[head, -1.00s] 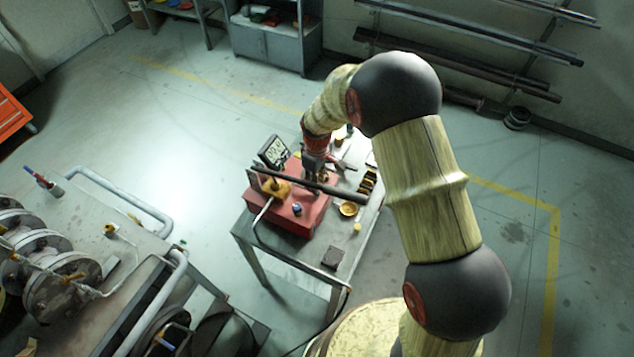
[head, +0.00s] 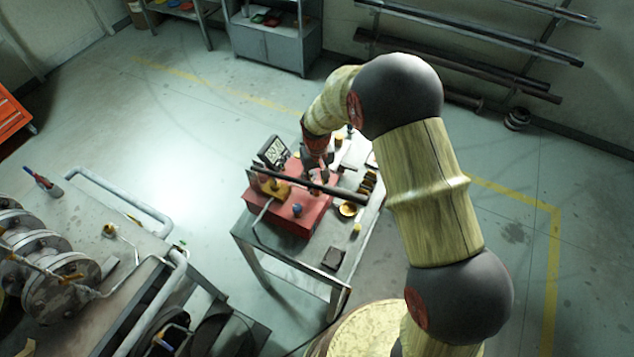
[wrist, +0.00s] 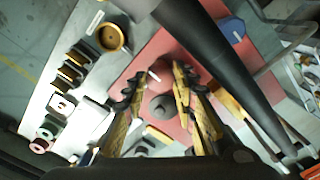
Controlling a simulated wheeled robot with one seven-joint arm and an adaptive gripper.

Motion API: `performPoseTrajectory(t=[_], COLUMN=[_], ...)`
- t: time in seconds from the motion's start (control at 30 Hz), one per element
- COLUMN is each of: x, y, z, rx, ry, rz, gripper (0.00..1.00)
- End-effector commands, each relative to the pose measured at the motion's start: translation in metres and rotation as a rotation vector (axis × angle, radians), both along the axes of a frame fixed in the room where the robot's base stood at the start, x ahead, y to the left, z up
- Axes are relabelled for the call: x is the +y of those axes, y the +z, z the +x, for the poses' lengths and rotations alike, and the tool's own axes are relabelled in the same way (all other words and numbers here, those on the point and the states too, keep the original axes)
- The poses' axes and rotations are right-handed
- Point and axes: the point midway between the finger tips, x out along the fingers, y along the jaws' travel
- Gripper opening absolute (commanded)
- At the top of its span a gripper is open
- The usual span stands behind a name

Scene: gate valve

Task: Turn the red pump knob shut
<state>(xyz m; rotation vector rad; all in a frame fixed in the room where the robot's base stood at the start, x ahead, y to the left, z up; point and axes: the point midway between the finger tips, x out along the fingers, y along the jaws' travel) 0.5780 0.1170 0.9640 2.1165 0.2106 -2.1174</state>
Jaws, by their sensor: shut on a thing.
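The red pump (head: 290,215) sits on a small metal table, with a long black lever (head: 300,184) across its top. In the wrist view the pump's red top (wrist: 208,58) fills the middle and the lever (wrist: 225,62) slants past on the right. My gripper (wrist: 167,75) points down at the pump top, its two fingers on either side of a small dark reddish round knob (wrist: 162,106). The fingers are closed on it, though the exact contact is hard to see. In the head view my gripper (head: 317,172) is partly hidden behind the lever.
A digital gauge (head: 273,151) stands at the pump's back left. A blue knob (head: 297,210) is on the pump's front. A yellow round dish (head: 348,210) and dark blocks lie on the table (head: 312,262) to the right. Pipework (head: 130,205) stands at left.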

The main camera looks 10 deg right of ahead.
Motion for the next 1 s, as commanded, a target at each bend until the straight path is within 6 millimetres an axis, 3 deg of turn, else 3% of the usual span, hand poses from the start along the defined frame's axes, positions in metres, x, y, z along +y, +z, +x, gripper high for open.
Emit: performPoseTrajectory(t=[0.47,0.5,0.8,1.0], x=[0.0002,0.0002,0.0001,0.0000], y=[0.0008,0.0008,0.0003,0.0002], z=[0.0011,0.0011,0.0005,0.0002], rx=[-0.003,-0.003,-0.001,0.000], ry=[-0.015,-0.015,-0.014,-0.014], rz=[0.001,0.001,0.000,0.000], gripper=[0.02,0.29,0.46,0.46])
